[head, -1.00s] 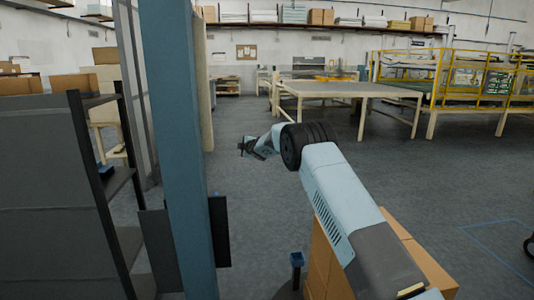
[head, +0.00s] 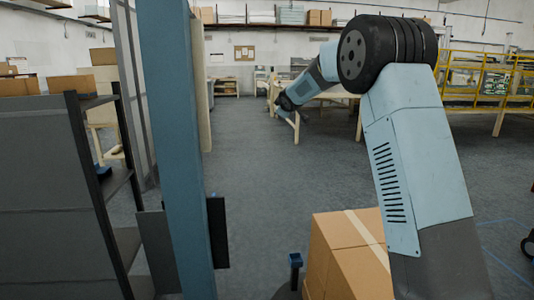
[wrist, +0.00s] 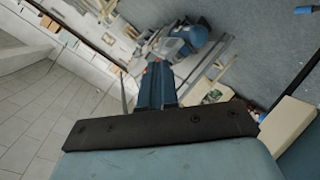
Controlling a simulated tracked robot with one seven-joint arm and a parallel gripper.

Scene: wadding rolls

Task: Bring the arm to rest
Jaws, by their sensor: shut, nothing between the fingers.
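My arm rises from the lower right of the head view, bends at a large dark joint near the top, and its forearm points left and down. My gripper (head: 279,104) is at the far end of that forearm, small in the picture, in front of the legs of a table. It is shut and empty, held in the air and touching nothing that I can see. The wrist view is tilted, with pale tiles, grey floor and shelving.
A blue post (head: 178,150) and a dark shelf rack (head: 55,190) stand close on the left. Cardboard boxes (head: 345,245) are stacked beside my arm at the lower right. A work table (head: 335,93) and a yellow-railed frame (head: 480,85) stand behind. The middle floor is clear.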

